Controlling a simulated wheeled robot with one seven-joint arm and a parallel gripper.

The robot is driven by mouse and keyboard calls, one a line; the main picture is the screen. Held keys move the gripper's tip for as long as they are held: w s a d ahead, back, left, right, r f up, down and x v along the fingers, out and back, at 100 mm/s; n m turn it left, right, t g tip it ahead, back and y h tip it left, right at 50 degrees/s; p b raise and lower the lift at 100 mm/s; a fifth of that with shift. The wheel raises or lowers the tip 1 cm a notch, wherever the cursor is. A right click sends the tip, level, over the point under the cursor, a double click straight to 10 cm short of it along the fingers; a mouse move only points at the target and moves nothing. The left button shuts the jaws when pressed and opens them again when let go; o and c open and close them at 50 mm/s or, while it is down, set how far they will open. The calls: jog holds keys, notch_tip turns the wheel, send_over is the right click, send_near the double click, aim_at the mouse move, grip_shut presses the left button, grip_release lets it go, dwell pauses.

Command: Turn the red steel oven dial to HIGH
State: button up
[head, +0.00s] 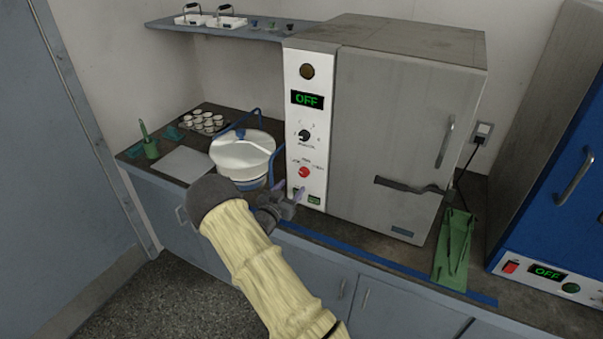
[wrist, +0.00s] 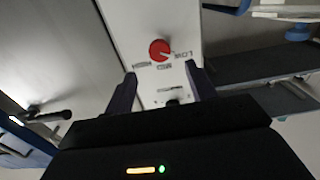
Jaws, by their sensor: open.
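The red dial (head: 303,172) is low on the white control panel of the steel oven (head: 390,130). In the wrist view the dial (wrist: 159,49) shows upside down, with LOW to its right, MED below it and HIGH to its left. Its pale pointer mark seems to lean toward the LOW side. My gripper (head: 290,197) is just below and in front of the dial in the head view. In the wrist view its two fingers (wrist: 160,70) are apart, with nothing between them, and the dial lies beyond their tips.
The oven's green display (head: 307,99) reads OFF, above a black knob (head: 304,135). A green tray (head: 455,250) and a blue oven (head: 560,200) are to the right.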

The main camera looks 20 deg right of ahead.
aim_at(303, 174)
jog(key=p+x, duration=0.2)
jog(key=x, duration=0.6)
jog(key=shift+w+d, duration=0.1)
jog(key=shift+d, duration=0.05)
jog(key=c, duration=1)
